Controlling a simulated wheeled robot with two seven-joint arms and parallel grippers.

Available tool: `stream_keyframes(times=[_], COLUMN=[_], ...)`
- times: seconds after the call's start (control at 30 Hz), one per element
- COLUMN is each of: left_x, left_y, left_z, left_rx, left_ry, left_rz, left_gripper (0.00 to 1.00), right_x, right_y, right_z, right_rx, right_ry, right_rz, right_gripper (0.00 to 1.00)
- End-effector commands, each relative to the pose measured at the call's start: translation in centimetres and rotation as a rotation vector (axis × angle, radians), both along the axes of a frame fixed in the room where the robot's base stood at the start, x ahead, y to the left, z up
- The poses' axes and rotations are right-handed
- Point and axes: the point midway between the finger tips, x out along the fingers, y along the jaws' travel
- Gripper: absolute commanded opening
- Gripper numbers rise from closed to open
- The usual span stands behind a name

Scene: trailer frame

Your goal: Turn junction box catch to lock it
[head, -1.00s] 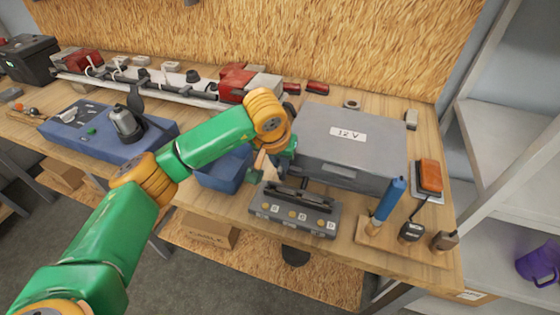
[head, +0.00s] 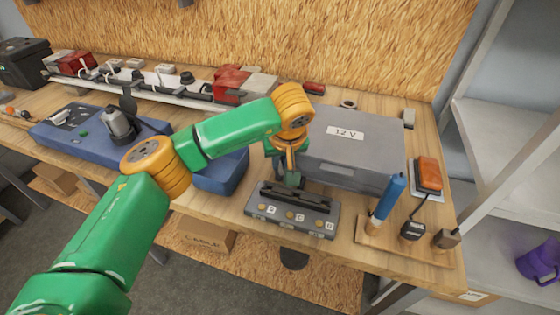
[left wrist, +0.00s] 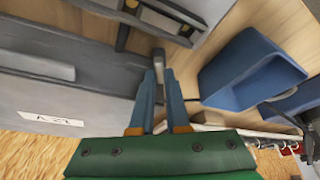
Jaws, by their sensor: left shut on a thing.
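The grey junction box (head: 372,153) with a "12 V" label stands on the workbench in the head view. Its grey side also fills the left of the left wrist view (left wrist: 60,98). The catch (left wrist: 158,57) is a small grey lever at the box's edge in the left wrist view. My left gripper (left wrist: 160,75) is shut on the catch, with a blue-grey finger on each side of it. In the head view my left gripper (head: 291,178) is at the box's front left corner, and the catch is hidden there. My right gripper is not in view.
A dark case with a handle (head: 290,211) lies just in front of the box. A blue bin (head: 222,172) stands close on the left.

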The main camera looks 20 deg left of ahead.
Motion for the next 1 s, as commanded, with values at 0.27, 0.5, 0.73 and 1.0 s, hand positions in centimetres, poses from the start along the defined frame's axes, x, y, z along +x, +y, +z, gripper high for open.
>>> stream_keyframes(times=[0.27,0.5,0.73,1.0], left_x=[0.11,0.09,0.07,0.05], left_y=[0.05,0.03,-0.02,-0.04], left_z=[0.16,0.14,0.09,0.04], left_rx=[0.000,0.000,-0.001,-0.002], left_ry=[-0.006,-0.005,-0.003,-0.002], left_rz=[0.006,0.006,0.003,0.003], left_gripper=[0.00,0.44,0.44,0.44], right_x=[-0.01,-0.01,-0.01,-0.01], right_y=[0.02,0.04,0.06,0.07], right_z=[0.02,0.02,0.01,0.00], right_rx=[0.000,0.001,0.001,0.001], right_ry=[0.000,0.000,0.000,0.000], right_rz=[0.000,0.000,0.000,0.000], right_gripper=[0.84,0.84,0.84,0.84])
